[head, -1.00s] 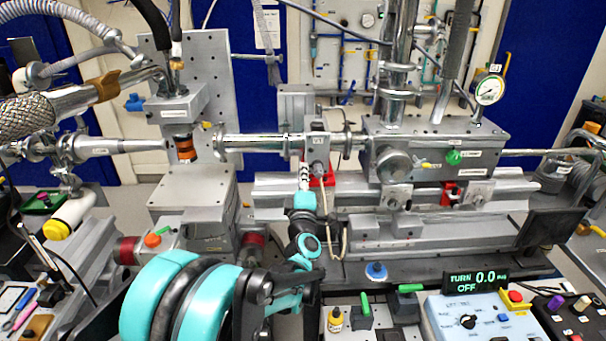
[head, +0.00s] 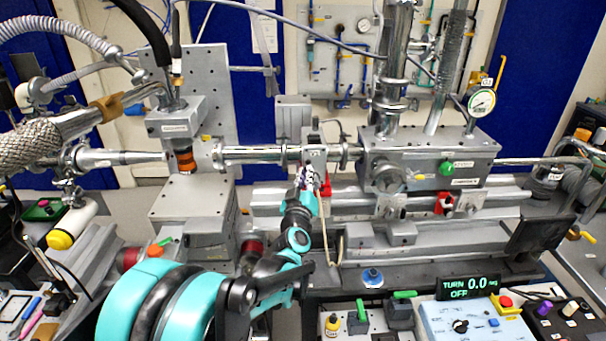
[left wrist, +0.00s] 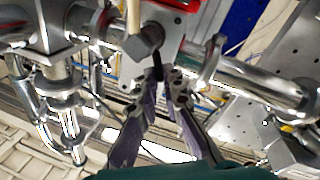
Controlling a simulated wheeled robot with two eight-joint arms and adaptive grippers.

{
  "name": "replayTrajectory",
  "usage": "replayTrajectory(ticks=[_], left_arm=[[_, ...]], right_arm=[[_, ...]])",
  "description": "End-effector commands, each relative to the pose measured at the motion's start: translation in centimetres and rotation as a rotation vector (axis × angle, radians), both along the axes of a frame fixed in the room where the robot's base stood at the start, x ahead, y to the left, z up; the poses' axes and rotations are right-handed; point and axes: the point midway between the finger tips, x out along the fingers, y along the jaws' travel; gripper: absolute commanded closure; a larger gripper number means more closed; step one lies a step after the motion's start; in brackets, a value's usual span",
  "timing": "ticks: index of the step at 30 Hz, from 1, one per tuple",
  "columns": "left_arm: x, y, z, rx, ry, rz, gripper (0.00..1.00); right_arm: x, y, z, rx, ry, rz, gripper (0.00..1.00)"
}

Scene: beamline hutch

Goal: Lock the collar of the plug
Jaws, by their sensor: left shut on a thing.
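The plug (left wrist: 145,42) shows in the left wrist view as a short grey body at the bracket on the beam pipe, with a thin cable beside it. My left gripper (head: 311,172) reaches up to the front of the bracket marked V1 (head: 315,153) in the head view and hides most of the plug there. In the left wrist view, the fingertips of the left gripper (left wrist: 167,77) are close together at the plug's near end, shut on it. The collar's exact turn and any lock mark cannot be made out. My right gripper is not in view.
A beige cable (head: 341,235) hangs in a loop beside my left gripper. The horizontal beam pipe (head: 262,153) runs behind it, with rails (head: 275,200) below. A control box (head: 470,319) with a display reading TURN 0.0, OFF, stands at the front right.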

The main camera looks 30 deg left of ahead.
Motion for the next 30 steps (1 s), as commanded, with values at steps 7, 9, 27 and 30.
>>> replayTrajectory(ticks=[7,9,27,30], left_arm=[[0.4,-0.8,0.7,0.179,0.111,-0.003,1.00],[0.5,-0.9,0.8,0.223,0.138,-0.003,1.00],[1.0,-1.8,0.9,0.420,0.257,-0.002,1.00],[1.0,-1.8,0.9,0.426,0.261,-0.002,1.00]], right_arm=[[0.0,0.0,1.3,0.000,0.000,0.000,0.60],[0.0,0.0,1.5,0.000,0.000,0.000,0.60],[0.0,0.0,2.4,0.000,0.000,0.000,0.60],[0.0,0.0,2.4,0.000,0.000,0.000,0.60]])
